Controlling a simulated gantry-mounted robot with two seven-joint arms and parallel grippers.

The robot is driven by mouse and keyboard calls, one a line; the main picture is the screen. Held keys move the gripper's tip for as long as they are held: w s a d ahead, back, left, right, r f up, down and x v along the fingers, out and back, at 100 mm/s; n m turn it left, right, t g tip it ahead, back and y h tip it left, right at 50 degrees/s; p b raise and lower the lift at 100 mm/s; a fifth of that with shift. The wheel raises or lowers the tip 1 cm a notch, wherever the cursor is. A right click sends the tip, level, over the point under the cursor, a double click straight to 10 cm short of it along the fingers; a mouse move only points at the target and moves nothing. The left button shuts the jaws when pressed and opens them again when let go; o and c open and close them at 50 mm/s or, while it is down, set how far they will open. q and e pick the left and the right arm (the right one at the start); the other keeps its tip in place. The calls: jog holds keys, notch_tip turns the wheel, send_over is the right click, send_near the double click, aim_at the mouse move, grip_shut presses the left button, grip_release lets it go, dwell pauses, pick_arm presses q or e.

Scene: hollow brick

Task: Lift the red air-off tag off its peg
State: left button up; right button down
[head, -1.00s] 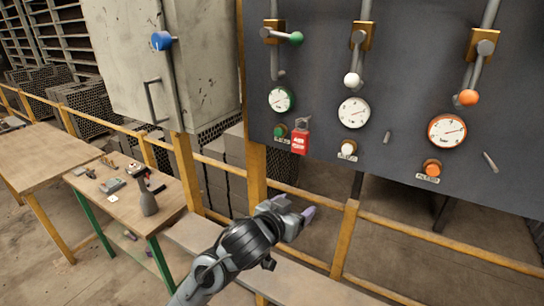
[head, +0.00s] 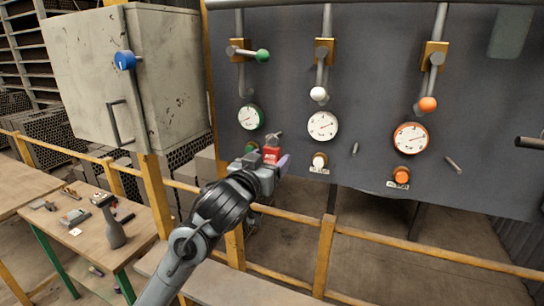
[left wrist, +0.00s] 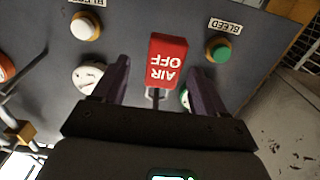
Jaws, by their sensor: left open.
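The red AIR OFF tag (head: 271,154) hangs on the dark panel, on a grey metal peg (head: 274,138) near the green button. My left gripper (head: 267,160) is open at the tag, partly covering its lower part in the head view. In the left wrist view the red tag (left wrist: 167,60) appears upside down between the two open fingers of my left gripper (left wrist: 162,80), with gaps on both sides. Part of the metal hanger (left wrist: 155,97) shows below the tag there. My right gripper is not in view.
The green button (left wrist: 218,52) sits close beside the tag, with a gauge (head: 250,117) above. The white button (head: 319,161) and orange button (head: 401,175) are further right. A yellow rail (head: 290,215) runs below the panel. A grey cabinet (head: 160,75) stands left.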

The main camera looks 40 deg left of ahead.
aim_at(270, 153)
pick_arm(q)
jog(key=x, duration=0.1)
jog(key=p+x, duration=0.1)
jog(key=x, duration=0.2)
jog(key=shift+a+r+p, duration=0.25)
jog(key=shift+r+p, duration=0.1)
jog(key=shift+r, duration=0.05)
jog(key=shift+w+a+f, duration=0.1)
jog(key=shift+w+f, duration=0.05)
jog(key=shift+w, duration=0.25)
jog(key=c, duration=1)
jog(key=shift+c, duration=0.2)
jog(key=shift+s+r+b, duration=0.1)
jog(key=shift+r+b, duration=0.2)
jog(key=shift+b, duration=0.1)
jog(key=v, duration=1.8)
jog(key=shift+b, duration=0.35)
